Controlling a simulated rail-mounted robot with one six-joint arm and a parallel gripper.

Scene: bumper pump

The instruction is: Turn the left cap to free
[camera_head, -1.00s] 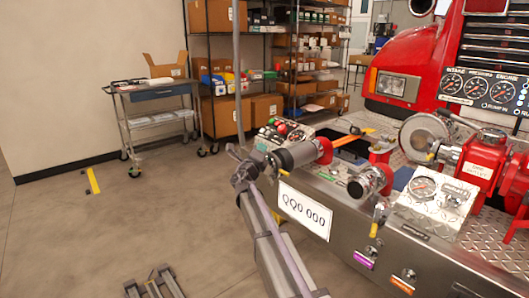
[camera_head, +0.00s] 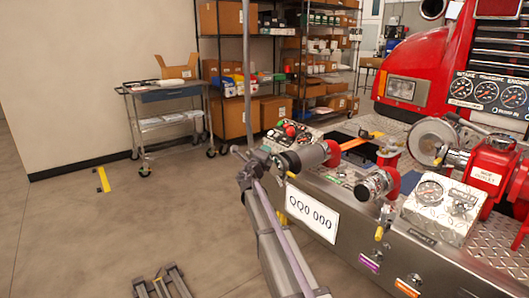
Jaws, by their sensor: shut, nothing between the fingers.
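The left cap (camera_head: 311,156) is a dark grey cylinder on a red elbow (camera_head: 333,153) at the left end of the truck's bumper. My arm rises from the bottom of the picture. Its end, my gripper (camera_head: 279,162), is right at the cap's outer face on the left. The fingers are small and partly hidden by my wrist, and I cannot tell whether they touch the cap. My gripper is shut with nothing held. A second cap (camera_head: 371,187), silver and dark, sits on another red elbow to the right.
A control panel (camera_head: 291,136) with red and green knobs is behind the left cap. A gauge box (camera_head: 440,200) and red pump valve (camera_head: 490,172) stand to the right. A plate reading QQ0 000 (camera_head: 312,214) is below. The floor to the left is open.

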